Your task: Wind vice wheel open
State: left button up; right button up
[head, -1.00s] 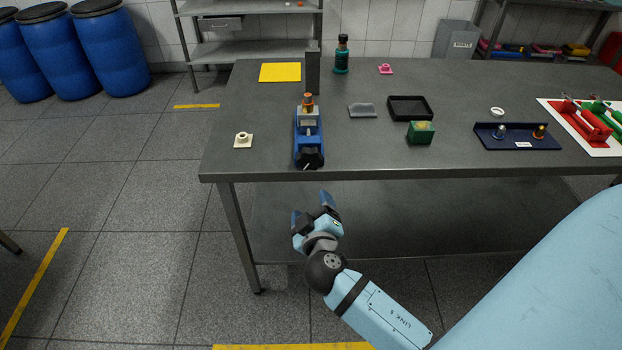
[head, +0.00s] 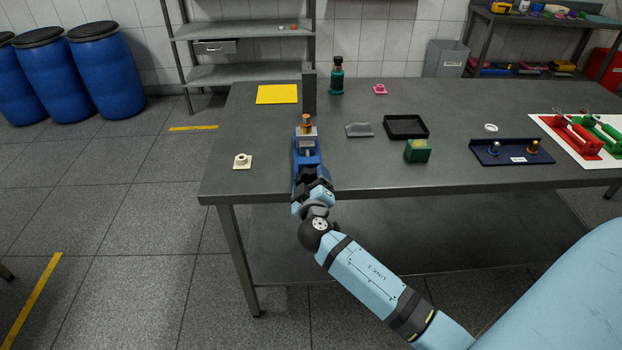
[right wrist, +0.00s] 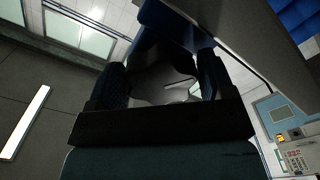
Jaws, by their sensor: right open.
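The blue vice (head: 306,155) stands at the table's front left edge. Its grey jaws (head: 307,136) have an orange-topped piece (head: 306,119) at them. The black wheel is on the vice's near end, mostly hidden behind my right gripper (head: 312,178) in the head view. My right gripper is open, its fingers at the wheel. In the right wrist view, a dark grey lobed shape, seemingly the wheel (right wrist: 163,82), lies between the two spread fingers. I cannot tell whether they touch it. My left gripper is not in view.
A grey post (head: 309,92) stands just behind the vice. A cream flanged piece (head: 242,161) lies to its left. A green block (head: 417,151), a black tray (head: 428,127) and a grey wedge (head: 359,130) lie to its right. The floor before the table is clear.

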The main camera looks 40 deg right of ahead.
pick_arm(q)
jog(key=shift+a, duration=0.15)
pick_arm(e)
jog(key=shift+w+d, duration=0.15)
jog(key=shift+w, duration=0.1)
jog(key=c, duration=0.6)
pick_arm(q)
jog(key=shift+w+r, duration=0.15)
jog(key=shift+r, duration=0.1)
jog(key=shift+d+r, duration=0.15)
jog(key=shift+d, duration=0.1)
pick_arm(e)
jog(key=shift+n, duration=0.4)
